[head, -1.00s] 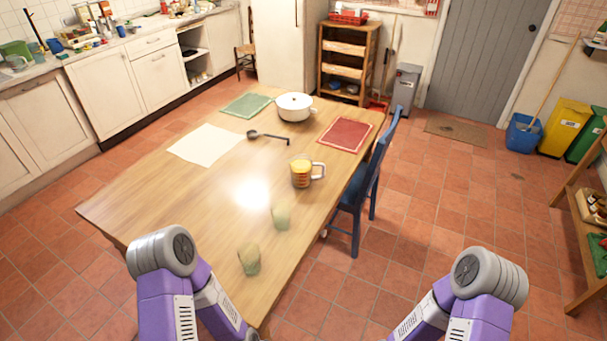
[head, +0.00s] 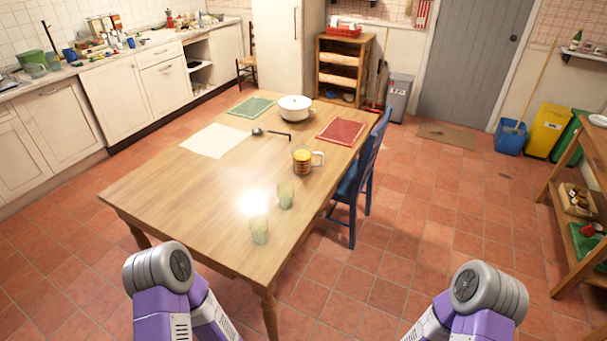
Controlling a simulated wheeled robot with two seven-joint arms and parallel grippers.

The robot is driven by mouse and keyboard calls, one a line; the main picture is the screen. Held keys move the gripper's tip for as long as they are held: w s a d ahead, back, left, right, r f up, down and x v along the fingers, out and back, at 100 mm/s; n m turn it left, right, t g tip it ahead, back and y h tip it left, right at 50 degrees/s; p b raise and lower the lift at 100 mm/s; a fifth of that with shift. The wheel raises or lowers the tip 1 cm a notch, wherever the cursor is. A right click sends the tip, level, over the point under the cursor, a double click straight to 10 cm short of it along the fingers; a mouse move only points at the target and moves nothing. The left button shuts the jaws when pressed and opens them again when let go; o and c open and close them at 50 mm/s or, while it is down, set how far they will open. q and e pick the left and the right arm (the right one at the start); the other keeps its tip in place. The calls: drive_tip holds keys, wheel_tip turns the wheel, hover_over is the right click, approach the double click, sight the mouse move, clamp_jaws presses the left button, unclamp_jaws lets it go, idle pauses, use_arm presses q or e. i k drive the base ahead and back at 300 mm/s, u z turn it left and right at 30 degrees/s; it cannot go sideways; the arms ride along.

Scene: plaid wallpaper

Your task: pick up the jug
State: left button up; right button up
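The jug (head: 303,161) stands upright on the right half of the wooden table (head: 190,180). It looks like clear glass with orange-yellow contents, and its handle points right. Purple and grey links of my two arms show at the bottom left and bottom right of the head view. Neither gripper is in the picture, and nothing touches the jug.
Two greenish glasses (head: 259,229) (head: 285,194) stand nearer than the jug. A ladle (head: 272,134), a white pot (head: 295,108), a red mat (head: 341,131), a green mat (head: 252,107) and a pale mat (head: 215,140) lie beyond. A blue chair (head: 362,175) is at the right edge.

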sight(302, 154)
drive_tip(key=z, duration=0.95)
drive_tip(key=i, duration=1.75)
drive_tip(key=u, duration=0.5)
